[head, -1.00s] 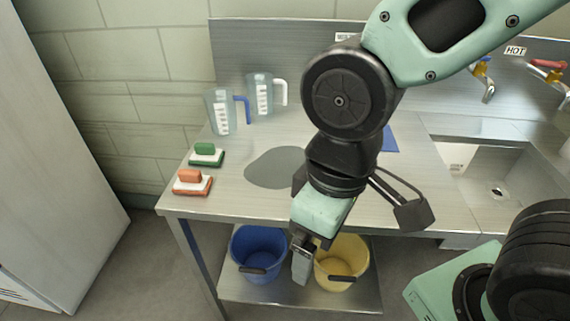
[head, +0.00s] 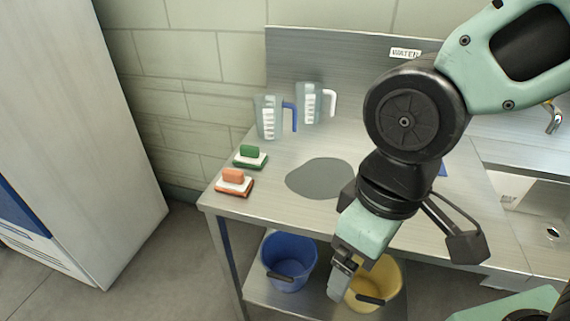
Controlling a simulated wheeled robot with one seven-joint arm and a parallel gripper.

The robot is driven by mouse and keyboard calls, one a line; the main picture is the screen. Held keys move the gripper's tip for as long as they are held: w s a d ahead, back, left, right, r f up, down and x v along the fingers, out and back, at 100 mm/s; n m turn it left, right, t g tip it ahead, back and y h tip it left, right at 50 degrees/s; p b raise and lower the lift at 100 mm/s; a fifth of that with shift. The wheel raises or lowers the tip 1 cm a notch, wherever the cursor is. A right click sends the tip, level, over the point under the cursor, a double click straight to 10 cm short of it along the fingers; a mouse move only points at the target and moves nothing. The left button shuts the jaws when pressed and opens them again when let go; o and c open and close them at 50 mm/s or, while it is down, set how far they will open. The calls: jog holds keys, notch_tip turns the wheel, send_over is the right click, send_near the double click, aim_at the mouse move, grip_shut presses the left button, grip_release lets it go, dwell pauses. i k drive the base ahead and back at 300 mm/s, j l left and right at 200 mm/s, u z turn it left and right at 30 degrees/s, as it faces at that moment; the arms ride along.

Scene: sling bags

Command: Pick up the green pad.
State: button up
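The green pad (head: 250,158) lies on the left part of the steel counter, near its back left edge. It has a green block on top, a white layer and a green base. An orange pad (head: 234,182) of the same shape lies just in front of it. My gripper (head: 340,285) hangs in front of the counter's front edge, pointing down, to the right of and well apart from the green pad. Its fingertips are small and partly hidden, so I cannot tell how far they are apart.
Two clear jugs, one with a blue handle (head: 270,118) and one with a white handle (head: 312,103), stand behind the green pad. A grey round patch (head: 320,178) lies to its right. A blue bucket (head: 289,262) and a yellow bucket (head: 377,284) stand on the lower shelf.

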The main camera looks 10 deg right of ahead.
aim_at(248, 156)
jog(key=i+j+u, duration=0.15)
jog(key=u, duration=0.3)
jog(key=i+u, duration=0.25)
jog(key=u, duration=0.2)
